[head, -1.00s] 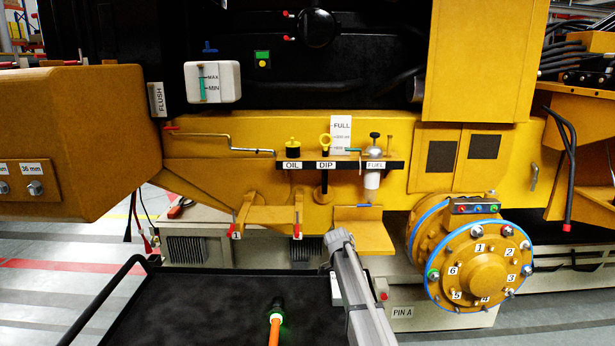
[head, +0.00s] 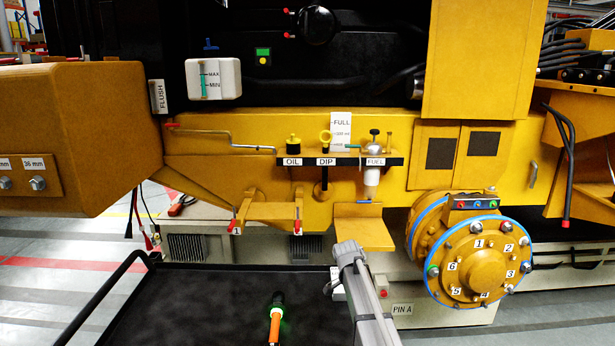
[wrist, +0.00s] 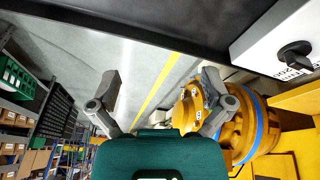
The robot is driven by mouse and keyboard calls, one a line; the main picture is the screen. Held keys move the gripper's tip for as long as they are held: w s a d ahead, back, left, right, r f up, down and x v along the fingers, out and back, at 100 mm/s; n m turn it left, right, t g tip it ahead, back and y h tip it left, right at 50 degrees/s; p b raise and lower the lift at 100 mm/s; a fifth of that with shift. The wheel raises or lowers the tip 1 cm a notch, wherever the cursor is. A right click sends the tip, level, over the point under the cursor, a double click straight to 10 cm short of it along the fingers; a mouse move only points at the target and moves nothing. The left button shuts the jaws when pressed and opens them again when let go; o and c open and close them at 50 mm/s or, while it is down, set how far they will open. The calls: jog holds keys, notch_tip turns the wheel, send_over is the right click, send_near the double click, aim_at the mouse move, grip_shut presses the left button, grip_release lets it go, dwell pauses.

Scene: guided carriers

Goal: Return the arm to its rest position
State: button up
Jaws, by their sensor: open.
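My gripper (wrist: 160,92) shows in the wrist view with its two grey fingers spread wide apart and nothing between them. Beyond the fingers are the grey floor with a yellow line and part of the yellow machine. In the head view my grey arm link (head: 362,290) rises from the bottom edge, right of the black tray. The gripper itself is not visible in the head view.
A black tray (head: 180,305) with a dark-and-orange tool (head: 276,318) lies in front. The yellow machine (head: 260,190) carries a labelled shelf (head: 342,161) and a numbered hub (head: 476,262). A yellow box (head: 75,130) juts out at left. Storage shelves (wrist: 45,125) show in the wrist view.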

jog(key=s+f+n+y+b, duration=0.1)
jog(key=s+n, duration=0.3)
jog(key=s, duration=0.4)
jog(key=s+f+n+y+b, duration=0.1)
jog(key=s+f+n+b, duration=0.1)
jog(key=s+n, duration=0.3)
jog(key=s+f+n+y+b, duration=0.1)
jog(key=s+n, duration=0.3)
jog(key=s, duration=0.8)
jog(key=shift+s+f+n+y, duration=0.1)
jog(key=shift+f+n+y, duration=0.2)
jog(key=shift+f, duration=0.5)
jog(key=shift+s, duration=0.2)
